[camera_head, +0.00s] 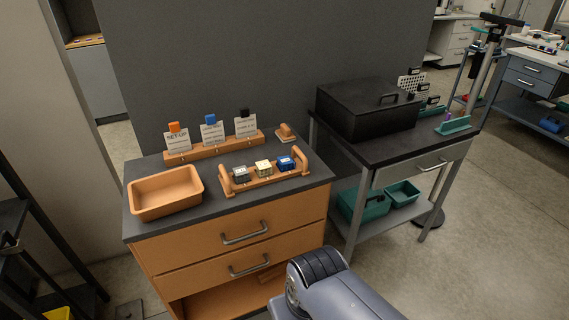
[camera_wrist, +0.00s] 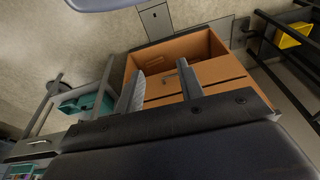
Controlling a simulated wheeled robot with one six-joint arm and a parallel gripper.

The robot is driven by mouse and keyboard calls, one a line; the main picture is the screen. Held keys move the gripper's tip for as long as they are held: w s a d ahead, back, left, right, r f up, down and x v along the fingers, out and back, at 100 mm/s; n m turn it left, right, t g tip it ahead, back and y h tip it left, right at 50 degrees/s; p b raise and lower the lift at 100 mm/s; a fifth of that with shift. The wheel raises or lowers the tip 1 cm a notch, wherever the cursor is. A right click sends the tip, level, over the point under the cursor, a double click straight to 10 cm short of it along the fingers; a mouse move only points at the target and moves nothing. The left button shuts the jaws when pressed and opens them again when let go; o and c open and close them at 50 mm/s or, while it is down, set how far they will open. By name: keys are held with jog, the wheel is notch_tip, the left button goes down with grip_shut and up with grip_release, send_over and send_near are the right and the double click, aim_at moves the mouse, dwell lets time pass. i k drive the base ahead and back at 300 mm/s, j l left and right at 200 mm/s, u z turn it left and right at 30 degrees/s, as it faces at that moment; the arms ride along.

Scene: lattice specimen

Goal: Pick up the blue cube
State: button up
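The blue cube (camera_head: 286,163) sits at the right end of a small orange wooden carrier (camera_head: 262,182) with raised ends, on the dark top of a wooden cabinet. A pale yellow cube (camera_head: 263,168) and a grey cube (camera_head: 241,174) stand to its left in the same carrier. My gripper (camera_wrist: 158,82) shows in the wrist view with two grey fingers apart and nothing between them. It is away from the cubes, with the cabinet's drawer front (camera_wrist: 205,75) beyond it. The cubes do not show in the wrist view.
An empty orange tray (camera_head: 165,207) lies left on the cabinet top. A rack of cards (camera_head: 213,148) stands behind the carrier. A dark bench (camera_head: 385,146) with a black box (camera_head: 367,110) stands to the right. My arm is low, in front of the cabinet.

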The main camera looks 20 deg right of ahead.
aim_at(286, 162)
jog(key=i+j+z, duration=0.25)
jog(key=z, duration=0.15)
jog(key=i+j+z, duration=0.4)
jog(key=j+z, duration=0.4)
jog(key=i+l, duration=0.05)
jog(key=l, duration=0.05)
